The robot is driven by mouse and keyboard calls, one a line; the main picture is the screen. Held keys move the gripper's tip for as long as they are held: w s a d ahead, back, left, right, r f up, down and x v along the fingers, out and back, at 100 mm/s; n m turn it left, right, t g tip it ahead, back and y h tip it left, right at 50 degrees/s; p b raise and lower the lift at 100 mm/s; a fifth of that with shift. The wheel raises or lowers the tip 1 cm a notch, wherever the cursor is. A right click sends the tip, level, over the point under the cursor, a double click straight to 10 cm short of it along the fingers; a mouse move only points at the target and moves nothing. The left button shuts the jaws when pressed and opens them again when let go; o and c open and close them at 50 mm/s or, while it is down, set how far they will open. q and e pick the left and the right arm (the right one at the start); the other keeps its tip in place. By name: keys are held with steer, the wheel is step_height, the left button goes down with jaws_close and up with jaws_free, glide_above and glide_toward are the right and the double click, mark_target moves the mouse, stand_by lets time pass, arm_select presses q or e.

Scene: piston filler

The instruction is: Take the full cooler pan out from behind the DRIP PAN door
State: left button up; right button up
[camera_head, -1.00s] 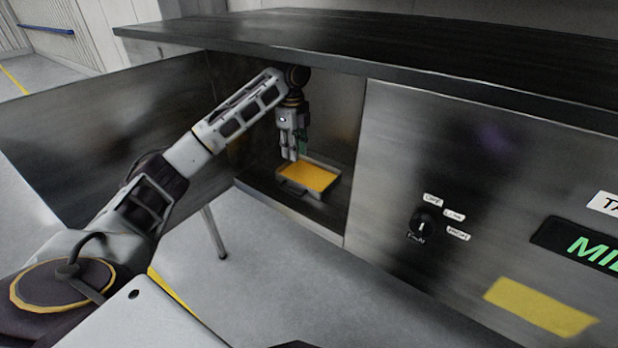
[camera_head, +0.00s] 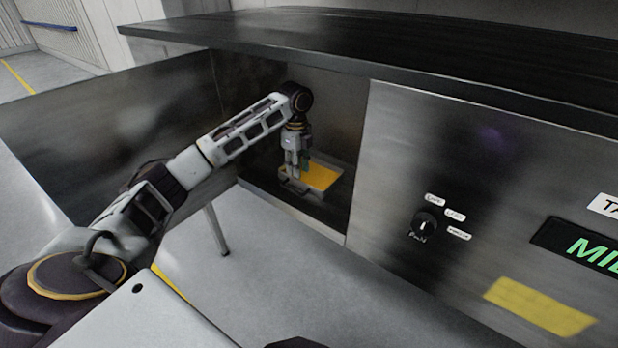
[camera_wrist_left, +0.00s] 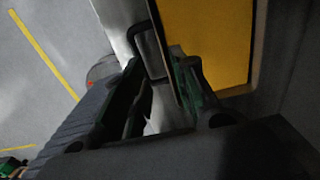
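The cooler pan (camera_head: 322,178) is a shallow tray with yellow contents, standing on the floor of the open compartment (camera_head: 268,194). Its yellow surface (camera_wrist_left: 210,40) fills the upper right of the left wrist view, with a dark loop handle (camera_wrist_left: 146,45) on its near side. My left gripper (camera_head: 293,175) points down at the pan's near edge, with its fingers on either side of the near wall by the handle. I cannot tell whether the fingers touch it. The door (camera_head: 110,135) stands open to the left. My right gripper is not in view.
A dark worktop (camera_head: 400,50) overhangs the compartment. To the right is a steel front panel (camera_head: 400,150) with a labelled knob (camera_head: 424,224). The grey floor in front is clear.

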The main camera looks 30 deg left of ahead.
mark_target(299, 181)
arm_select(q)
steer(key=shift+f, duration=0.85)
steer(key=shift+f, duration=0.15)
steer(key=shift+w+a+f+p, duration=0.15)
steer(key=shift+f+p, duration=0.3)
steer(key=shift+f, duration=0.5)
steer(key=shift+w+d+f+p, duration=0.15)
steer(key=shift+f+p, duration=0.25)
steer(key=shift+f, duration=0.5)
steer(key=shift+a+f, duration=0.1)
steer(key=shift+f, duration=0.5)
steer(key=shift+c, duration=0.3)
